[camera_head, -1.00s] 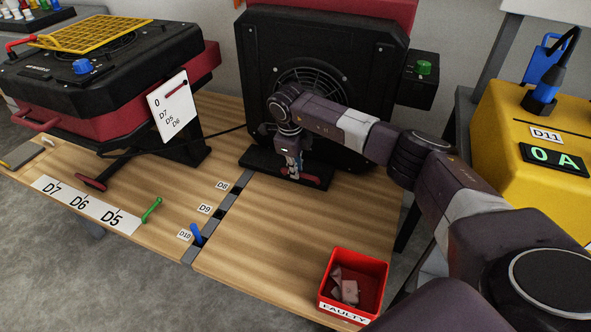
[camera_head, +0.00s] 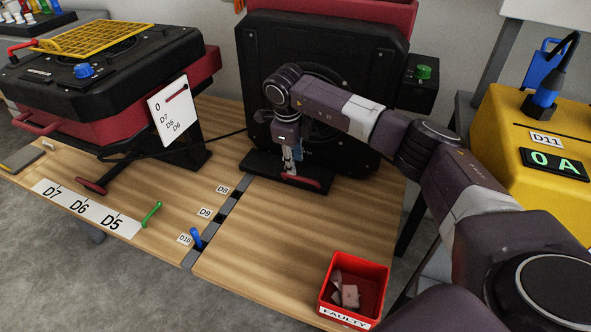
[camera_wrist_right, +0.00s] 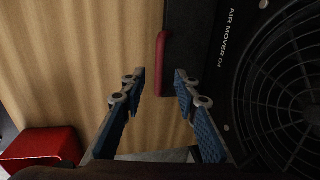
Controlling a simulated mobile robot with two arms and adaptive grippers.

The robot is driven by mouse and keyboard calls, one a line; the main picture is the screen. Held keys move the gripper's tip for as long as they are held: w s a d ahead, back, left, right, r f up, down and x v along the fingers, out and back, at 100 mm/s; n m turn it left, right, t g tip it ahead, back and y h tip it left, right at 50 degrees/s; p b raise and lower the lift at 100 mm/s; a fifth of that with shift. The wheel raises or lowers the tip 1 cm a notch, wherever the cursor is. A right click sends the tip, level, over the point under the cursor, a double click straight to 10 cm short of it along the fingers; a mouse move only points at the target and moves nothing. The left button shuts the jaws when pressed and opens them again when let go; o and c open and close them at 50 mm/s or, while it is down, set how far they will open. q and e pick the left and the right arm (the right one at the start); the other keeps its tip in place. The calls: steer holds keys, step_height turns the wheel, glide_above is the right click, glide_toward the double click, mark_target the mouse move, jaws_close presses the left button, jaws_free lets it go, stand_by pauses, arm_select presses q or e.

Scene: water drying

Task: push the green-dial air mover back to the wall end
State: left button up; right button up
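The green-dial air mover (camera_head: 345,50) is a black upright housing with a round fan grille, standing on a black foot at the back of the table. Its green dial (camera_head: 424,72) is on a box at its right side. A red handle (camera_head: 306,183) runs along the front of the foot. My right gripper (camera_head: 291,172) is down at this handle, and my forearm hides part of the grille. In the wrist view my right gripper (camera_wrist_right: 159,74) is open, with the red handle (camera_wrist_right: 161,62) between its fingertips; contact cannot be told. The housing label reads "AIR MOVER D4". My left gripper is out of view.
A blue-dial unit (camera_head: 100,75) with a yellow grille stands at left. A slotted grey strip (camera_head: 215,228) with a blue peg (camera_head: 196,238) crosses the table. A red FAULTY bin (camera_head: 354,290) is front right, a yellow meter (camera_head: 540,125) right. The wall is close behind the air mover.

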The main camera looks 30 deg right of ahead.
step_height(320, 180, up, 6)
steer(key=shift+s+a, duration=0.4)
steer(key=shift+a, duration=0.05)
